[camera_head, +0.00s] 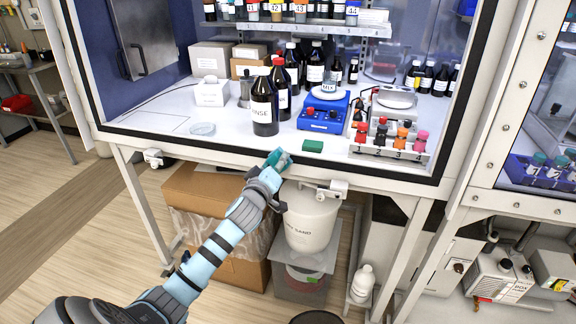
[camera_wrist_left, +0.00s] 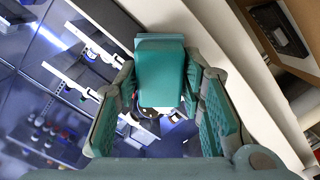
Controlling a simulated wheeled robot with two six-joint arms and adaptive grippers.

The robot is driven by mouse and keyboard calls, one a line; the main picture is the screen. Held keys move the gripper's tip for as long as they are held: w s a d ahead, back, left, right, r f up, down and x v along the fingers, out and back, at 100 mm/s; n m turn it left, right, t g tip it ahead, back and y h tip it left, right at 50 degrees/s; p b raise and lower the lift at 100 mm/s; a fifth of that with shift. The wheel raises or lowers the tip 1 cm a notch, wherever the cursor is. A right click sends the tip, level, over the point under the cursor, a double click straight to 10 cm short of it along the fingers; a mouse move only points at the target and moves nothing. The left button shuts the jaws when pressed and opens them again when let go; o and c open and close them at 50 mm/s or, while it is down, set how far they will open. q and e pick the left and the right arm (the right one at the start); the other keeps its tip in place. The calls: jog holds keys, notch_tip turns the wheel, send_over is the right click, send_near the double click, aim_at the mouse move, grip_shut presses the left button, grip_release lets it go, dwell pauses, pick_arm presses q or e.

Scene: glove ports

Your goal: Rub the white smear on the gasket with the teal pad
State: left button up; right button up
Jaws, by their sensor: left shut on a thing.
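My left gripper (camera_head: 276,163) is shut on the teal pad (camera_head: 284,156) just in front of the hood's lower front edge. In the left wrist view the teal pad (camera_wrist_left: 160,72) sticks out between the fingers of the gripper (camera_wrist_left: 162,100). The gasket looks to be the black strip (camera_head: 205,148) framing the hood opening. The pad overlaps its bottom run in the head view; I cannot tell whether they touch. I cannot make out the white smear. My right gripper is not in view.
Below are a cardboard box (camera_head: 205,190) and a white bucket (camera_head: 308,222).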

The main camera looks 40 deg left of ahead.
pick_arm(q)
jog(key=shift+s+a, duration=0.15)
jog(key=shift+a, duration=0.2)
jog(key=p+v, duration=0.1)
jog(key=v, duration=0.4)
jog(key=shift+d+p, duration=0.1)
jog(key=shift+p, duration=0.25)
jog(key=shift+s+d, duration=0.15)
jog(key=shift+s, duration=0.3)
jog(key=v, duration=0.3)
jog(key=shift+p, duration=0.35)
